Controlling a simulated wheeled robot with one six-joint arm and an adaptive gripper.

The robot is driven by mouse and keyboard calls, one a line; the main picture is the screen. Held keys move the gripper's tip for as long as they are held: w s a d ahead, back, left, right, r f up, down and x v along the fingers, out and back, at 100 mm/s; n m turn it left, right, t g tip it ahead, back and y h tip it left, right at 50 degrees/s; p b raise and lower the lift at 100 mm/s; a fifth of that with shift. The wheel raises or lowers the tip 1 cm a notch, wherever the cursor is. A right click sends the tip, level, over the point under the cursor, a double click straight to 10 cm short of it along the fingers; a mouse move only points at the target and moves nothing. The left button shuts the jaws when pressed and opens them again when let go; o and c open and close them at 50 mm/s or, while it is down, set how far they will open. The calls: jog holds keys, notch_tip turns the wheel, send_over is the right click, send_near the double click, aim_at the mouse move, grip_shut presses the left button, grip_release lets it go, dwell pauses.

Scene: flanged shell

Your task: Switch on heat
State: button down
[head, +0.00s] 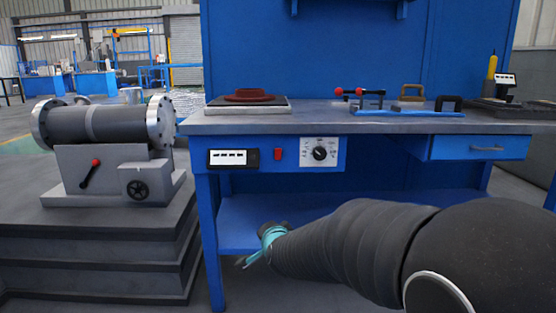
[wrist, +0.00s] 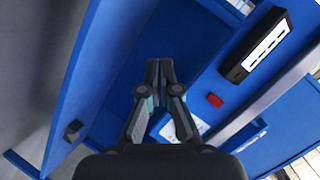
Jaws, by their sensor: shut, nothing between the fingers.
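A red switch (head: 278,154) sits on the front of the blue workbench, between a black display box (head: 233,158) and a white dial plate with a black knob (head: 320,153). A flat plate (head: 248,108) with a dark red ring (head: 248,95) on it lies on the bench top above. My gripper (head: 247,261) is low, below the switch and apart from it, by the lower shelf. In the wrist view my gripper (wrist: 160,68) is shut and empty. The switch (wrist: 214,100) shows to its right, and the display box (wrist: 257,45) above right. The dial plate (wrist: 165,127) is partly hidden behind the fingers.
The workbench (head: 350,125) has a lower shelf (head: 235,215) and a drawer (head: 480,147) at right. A toggle-clamp fixture (head: 400,108) stands on the bench top. A flanged cylinder on a stand (head: 105,125) is at left. The space before the switch looks clear.

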aim_at(278, 150)
jog(key=w+d+r+m+t+h, duration=0.1)
jog(key=r+m+t, duration=0.2)
jog(key=r, duration=0.3)
jog(key=w+d+r+m+t+h, duration=0.1)
jog(key=w+d+r+m+t, duration=0.1)
jog(key=r+m, duration=0.3)
jog(key=shift+d+r+m+t+h, duration=0.25)
jog(key=shift+r+m+t+h, duration=0.05)
jog(key=shift+r+t, duration=0.45)
jog(key=w, duration=0.4)
jog(key=w+r, duration=0.1)
jog(key=w, duration=0.4)
jog(key=w+r, duration=0.1)
jog(key=w, duration=0.3)
jog(key=shift+w+r+p, duration=0.25)
jog(key=shift+w+p, duration=0.05)
jog(key=shift+w, duration=0.1)
